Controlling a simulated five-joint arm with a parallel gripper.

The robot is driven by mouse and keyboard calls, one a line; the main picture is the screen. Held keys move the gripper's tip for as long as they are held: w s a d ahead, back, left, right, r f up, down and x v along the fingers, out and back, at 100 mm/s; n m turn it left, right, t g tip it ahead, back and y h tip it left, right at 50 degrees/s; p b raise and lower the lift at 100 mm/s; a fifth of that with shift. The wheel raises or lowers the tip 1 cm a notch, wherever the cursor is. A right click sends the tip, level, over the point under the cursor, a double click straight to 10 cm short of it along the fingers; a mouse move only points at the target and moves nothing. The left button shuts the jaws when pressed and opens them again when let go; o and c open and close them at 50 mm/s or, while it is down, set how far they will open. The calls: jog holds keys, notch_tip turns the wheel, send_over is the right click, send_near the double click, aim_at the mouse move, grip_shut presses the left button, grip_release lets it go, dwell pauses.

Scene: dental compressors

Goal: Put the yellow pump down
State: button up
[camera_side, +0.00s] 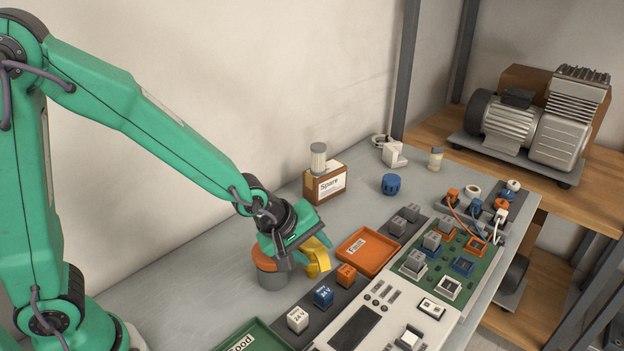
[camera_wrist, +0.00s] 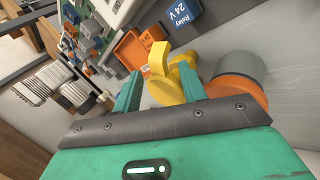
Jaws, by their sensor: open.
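The yellow pump (camera_side: 318,262) is by the grey bench top, just left of the orange Fault tray (camera_side: 367,252). My gripper (camera_side: 302,252) is low over the bench at the pump and partly covers it. In the wrist view, the yellow pump (camera_wrist: 163,88) shows between and beyond the two green fingers of my gripper (camera_wrist: 160,90). The fingers stand apart, open, with the pump's lower part hidden by the gripper body. I cannot tell whether a finger touches the pump or whether its base rests fully on the bench.
A grey pot with an orange top (camera_side: 270,272) stands close beside the gripper. Relay blocks (camera_side: 323,296) and a green circuit board (camera_side: 470,262) lie to the right. A green tray (camera_side: 254,338) is in front. The Spare box (camera_side: 326,186) stands behind. Bare bench lies left of the pot.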

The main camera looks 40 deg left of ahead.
aim_at(319, 254)
jog(key=shift+f, duration=0.15)
jog(key=shift+x, duration=2.5)
jog(key=shift+c, duration=0.4)
grip_shut()
